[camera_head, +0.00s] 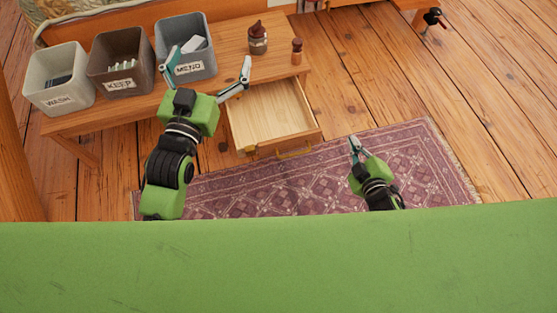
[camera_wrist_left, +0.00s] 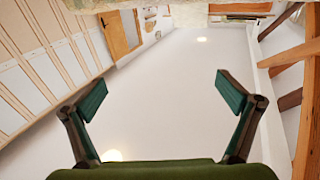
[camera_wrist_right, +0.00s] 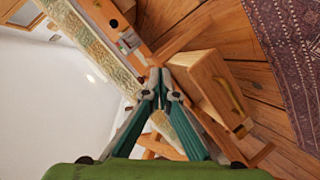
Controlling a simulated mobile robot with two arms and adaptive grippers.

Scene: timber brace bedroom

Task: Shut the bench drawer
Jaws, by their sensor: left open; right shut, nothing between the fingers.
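The wooden bench (camera_head: 88,118) has its drawer (camera_head: 270,108) pulled open toward me. The drawer looks empty and has a brass handle (camera_head: 294,152) on its front. In the right wrist view the drawer front (camera_wrist_right: 213,84) and handle (camera_wrist_right: 230,95) lie to the right of the fingers. My right gripper (camera_head: 357,145) is shut and empty, to the right of the drawer front and apart from it in the head view. Its fingertips (camera_wrist_right: 160,82) meet in the right wrist view. My left gripper (camera_head: 209,61) is open, its fingers spread before the MEND bin; it also shows in the left wrist view (camera_wrist_left: 160,88).
The WASH bin (camera_head: 60,100), KEEP bin (camera_head: 120,86) and MEND bin (camera_head: 197,68) stand on the bench. A patterned rug (camera_head: 430,165) lies in front. The floor at right is mostly clear.

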